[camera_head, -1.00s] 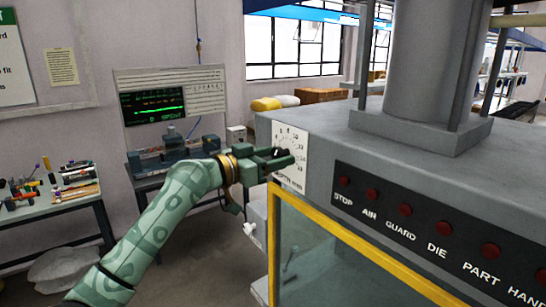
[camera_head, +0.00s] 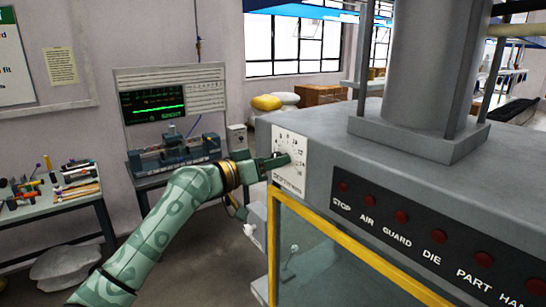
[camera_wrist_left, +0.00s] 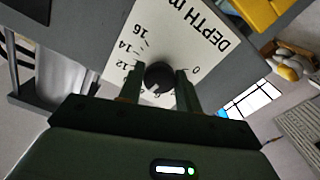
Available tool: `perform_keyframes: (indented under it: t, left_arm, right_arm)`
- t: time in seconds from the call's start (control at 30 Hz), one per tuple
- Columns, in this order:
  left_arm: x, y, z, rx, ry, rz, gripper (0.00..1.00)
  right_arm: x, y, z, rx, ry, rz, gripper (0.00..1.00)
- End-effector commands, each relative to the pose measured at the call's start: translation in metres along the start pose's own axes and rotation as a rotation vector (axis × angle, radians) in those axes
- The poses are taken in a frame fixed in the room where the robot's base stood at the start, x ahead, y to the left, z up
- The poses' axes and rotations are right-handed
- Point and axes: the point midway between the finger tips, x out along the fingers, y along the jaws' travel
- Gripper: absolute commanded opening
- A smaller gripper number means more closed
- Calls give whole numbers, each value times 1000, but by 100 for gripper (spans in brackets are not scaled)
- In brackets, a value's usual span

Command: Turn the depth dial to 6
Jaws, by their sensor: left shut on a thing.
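The depth dial is a round black knob (camera_wrist_left: 158,76) on a white plate (camera_wrist_left: 195,38) marked "DEPTH" with numbers around it. In the left wrist view the plate appears turned over, and 0, 12, 14 and 16 can be read; the lower numbers are hidden by my gripper. My left gripper (camera_wrist_left: 158,88) is shut on the knob, one finger on each side. In the head view the plate (camera_head: 287,140) is on the grey press's left face, and my left gripper (camera_head: 275,161) covers most of the knob. The dial's setting cannot be read. My right gripper is not in view.
The grey press (camera_head: 330,120) fills the right side, with a row of red buttons (camera_head: 401,216) and a yellow-framed guard (camera_head: 350,250) below. A tool bench (camera_head: 50,195) and a bench with a green display (camera_head: 153,106) stand at left.

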Motion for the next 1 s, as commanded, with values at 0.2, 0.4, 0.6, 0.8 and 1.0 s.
perform_keyframes:
  t: [0.2, 0.4, 0.6, 0.8, 1.0]
  left_arm:
    - [0, 1, -1, -203, -3, -1, 11]
    - [0, 2, -1, -381, -3, -1, 11]
    - [0, 1, -1, -523, -2, -2, 11]
    - [0, 1, 0, -618, -2, -1, 11]
    - [0, 1, 0, -666, -1, -1, 11]
  right_arm:
    - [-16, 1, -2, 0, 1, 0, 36]
    - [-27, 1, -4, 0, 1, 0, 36]
    - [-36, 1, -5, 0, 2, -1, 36]
    - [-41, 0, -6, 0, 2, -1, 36]
    - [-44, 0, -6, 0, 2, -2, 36]
